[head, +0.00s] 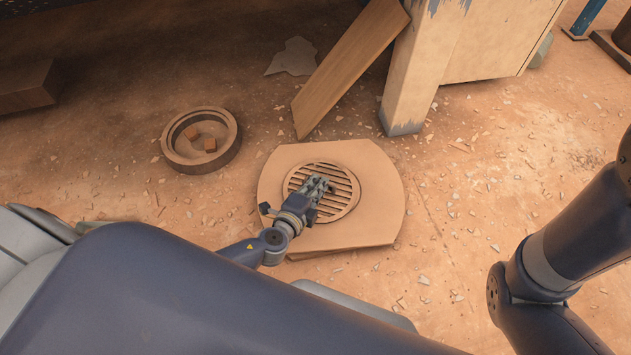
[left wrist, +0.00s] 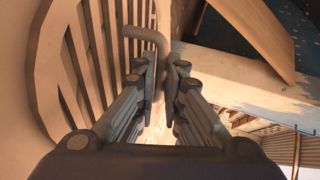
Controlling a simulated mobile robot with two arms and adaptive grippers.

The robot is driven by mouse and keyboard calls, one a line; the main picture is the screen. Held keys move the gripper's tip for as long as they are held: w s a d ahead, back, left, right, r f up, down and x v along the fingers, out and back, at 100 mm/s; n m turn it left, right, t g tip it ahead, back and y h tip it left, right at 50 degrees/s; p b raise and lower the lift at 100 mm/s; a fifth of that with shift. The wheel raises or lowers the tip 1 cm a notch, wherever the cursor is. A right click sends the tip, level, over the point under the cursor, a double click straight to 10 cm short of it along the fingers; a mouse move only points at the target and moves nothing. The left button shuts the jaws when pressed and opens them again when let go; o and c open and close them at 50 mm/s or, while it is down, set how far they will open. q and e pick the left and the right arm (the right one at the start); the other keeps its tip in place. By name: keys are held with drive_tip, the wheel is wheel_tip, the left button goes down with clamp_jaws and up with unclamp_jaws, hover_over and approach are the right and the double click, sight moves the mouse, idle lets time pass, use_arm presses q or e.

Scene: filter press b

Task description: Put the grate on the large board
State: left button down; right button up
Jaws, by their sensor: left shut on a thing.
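The round slatted grate (head: 342,203) is over the middle of the large board (head: 382,200), a flat tan slab with rounded sides and cut ends on the ground. I cannot tell whether the grate rests fully on it. My left gripper (head: 324,186) is over the grate and shut on its bent handle. In the left wrist view, the handle (left wrist: 146,36) rises between the fingers (left wrist: 158,85), and the grate's slats (left wrist: 85,60) fill the left side. The fingers and wrist hide part of the grate. My right gripper is out of view.
A round basin (head: 172,152) with small blocks inside stands left of the board. A leaning plank (head: 350,60) and a thick post (head: 420,75) stand just behind it. A flat scrap (head: 292,57) lies further back. Rubble covers the open ground at right.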

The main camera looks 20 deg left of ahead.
use_arm(q)
drive_tip(key=shift+r, duration=0.2)
drive_tip(key=shift+f, duration=0.15)
drive_tip(key=c, duration=1.7)
unclamp_jaws()
